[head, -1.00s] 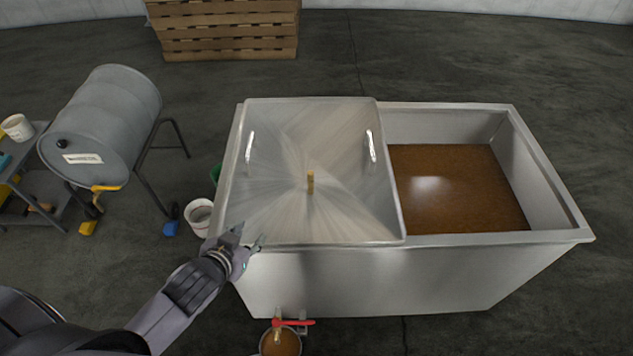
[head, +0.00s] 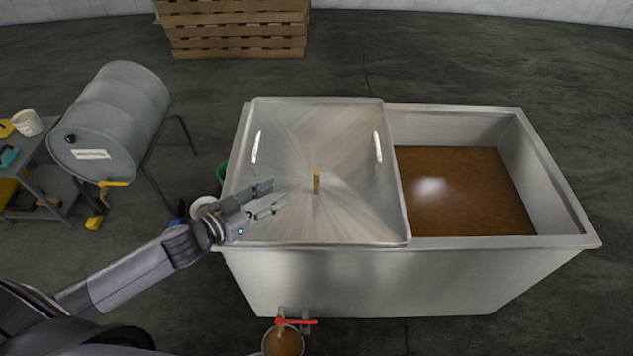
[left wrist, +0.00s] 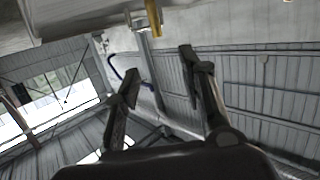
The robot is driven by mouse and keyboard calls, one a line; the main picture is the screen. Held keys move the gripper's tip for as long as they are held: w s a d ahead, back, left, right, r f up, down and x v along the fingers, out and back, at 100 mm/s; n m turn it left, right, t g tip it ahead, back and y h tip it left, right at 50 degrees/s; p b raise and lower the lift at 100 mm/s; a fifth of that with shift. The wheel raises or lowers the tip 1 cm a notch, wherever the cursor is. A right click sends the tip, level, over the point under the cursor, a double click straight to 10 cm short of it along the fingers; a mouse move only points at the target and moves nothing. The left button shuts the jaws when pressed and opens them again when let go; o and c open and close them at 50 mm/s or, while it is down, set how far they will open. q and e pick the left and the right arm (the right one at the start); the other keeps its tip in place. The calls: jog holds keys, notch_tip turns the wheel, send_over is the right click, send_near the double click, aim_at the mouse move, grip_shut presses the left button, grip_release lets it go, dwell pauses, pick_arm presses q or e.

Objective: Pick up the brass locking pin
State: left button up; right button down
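The brass locking pin (head: 317,183) stands upright near the middle of the tank's metal lid (head: 345,135). It also shows at the top of the left wrist view (left wrist: 153,17), beyond the fingers and roughly between them. My left gripper (head: 276,196) is over the left part of the lid, a short way left of the pin. Its two fingers are apart, and nothing is between them; in the left wrist view the open fingers (left wrist: 160,72) show clearly. The gripper does not touch the pin. My right gripper is in neither view.
The lid covers the left part of the tank (head: 400,280) and has two upright handles. The open right part holds brown liquid (head: 465,190). A red-handled valve (head: 296,321) sits over a bucket (head: 283,342) at the front. A grey drum (head: 112,120) lies on a stand at left.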

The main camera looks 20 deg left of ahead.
aim_at(314, 175)
pick_arm(q)
jog(key=x, duration=0.8)
jog(key=shift+w+d+p, duration=0.1)
jog(key=shift+w+p, duration=0.1)
jog(key=shift+p, duration=0.1)
jog(key=shift+f+x, duration=0.25)
jog(key=shift+x, duration=1.25)
jog(key=shift+f+x, duration=0.25)
jog(key=shift+x, duration=1.25)
jog(key=shift+s+d, duration=0.1)
jog(key=shift+s, duration=0.1)
jog(key=shift+c, duration=0.2)
grip_shut()
